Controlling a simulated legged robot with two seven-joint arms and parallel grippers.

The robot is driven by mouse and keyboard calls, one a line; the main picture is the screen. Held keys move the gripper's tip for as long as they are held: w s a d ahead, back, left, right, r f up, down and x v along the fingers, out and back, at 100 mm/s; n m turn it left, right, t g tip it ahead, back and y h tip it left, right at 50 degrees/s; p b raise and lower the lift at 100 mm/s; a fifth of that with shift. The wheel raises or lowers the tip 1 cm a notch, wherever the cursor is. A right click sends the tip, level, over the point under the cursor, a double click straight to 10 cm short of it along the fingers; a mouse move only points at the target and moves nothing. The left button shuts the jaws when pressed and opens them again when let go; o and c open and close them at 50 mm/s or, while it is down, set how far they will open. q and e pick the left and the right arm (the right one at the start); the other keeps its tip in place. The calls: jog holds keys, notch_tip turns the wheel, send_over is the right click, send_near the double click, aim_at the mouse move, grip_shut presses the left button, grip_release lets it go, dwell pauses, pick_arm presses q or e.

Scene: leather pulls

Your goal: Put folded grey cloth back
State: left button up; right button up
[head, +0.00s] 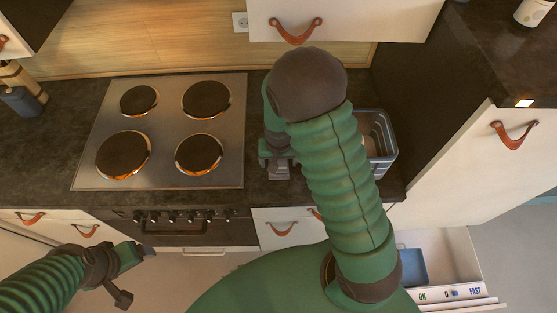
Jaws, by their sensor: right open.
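My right gripper (278,162) is open, low over the counter just right of the hob, its fingers pointing towards the counter's front edge. A small grey patch (280,172) shows at its fingertips; I cannot tell whether it is the folded grey cloth or part of the gripper. My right forearm covers the counter beside it. A flat blue-grey piece (412,267) lies in an open white drawer (456,252) at the lower right; I cannot tell whether it is cloth. My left gripper (138,276) is open and empty, in front of the lower cabinets at the left.
A grey bin (382,143) stands on the counter (60,150), partly behind my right arm. The hob (172,130) has round dark plates with orange-lit rims. Bottles (20,98) stand at the far left. White cabinet doors with leather pulls hang above and right.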

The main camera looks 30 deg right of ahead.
jog(key=shift+r, duration=0.1)
notch_tip(320, 180, up, 11)
jog(key=s+a, duration=0.1)
jog(key=s, duration=0.1)
jog(key=s+a+n+t+y, duration=0.1)
jog(key=s+a+n, duration=0.5)
jog(key=s, duration=0.1)
jog(key=shift+a, duration=0.25)
jog(key=shift+s, duration=0.2)
jog(key=shift+w, duration=0.1)
